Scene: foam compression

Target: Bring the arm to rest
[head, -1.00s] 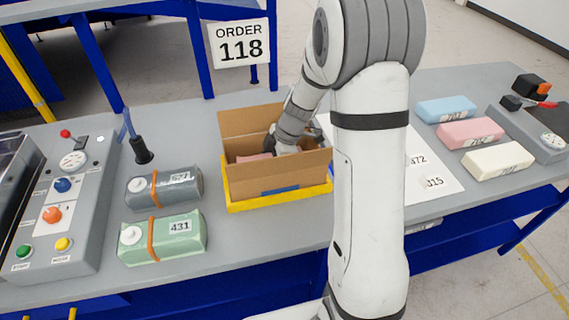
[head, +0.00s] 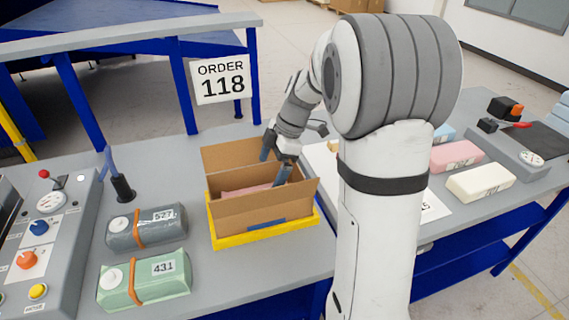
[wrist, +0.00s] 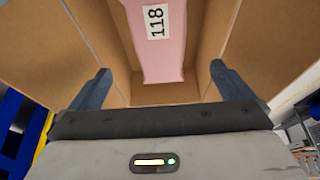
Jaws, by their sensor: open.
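My gripper (head: 275,163) is above the open cardboard box (head: 249,208), its fingers spread at the box's mouth. In the wrist view my gripper (wrist: 160,88) shows two dark fingers wide apart with nothing between them. A pink foam piece (wrist: 155,42) with a label reading 118 lies inside the box. Only a strip of the pink piece (head: 245,190) shows in the head view. The box stands in a yellow tray (head: 265,231) on the grey table. The rest of my arm rises to the right of the box.
Grey pack 527 (head: 146,227) and green pack 431 (head: 144,280) lie left of the box. A control panel (head: 45,235) stands at far left. Pink (head: 452,155) and cream (head: 480,182) blocks lie at right. An ORDER 118 sign (head: 222,80) stands behind the box.

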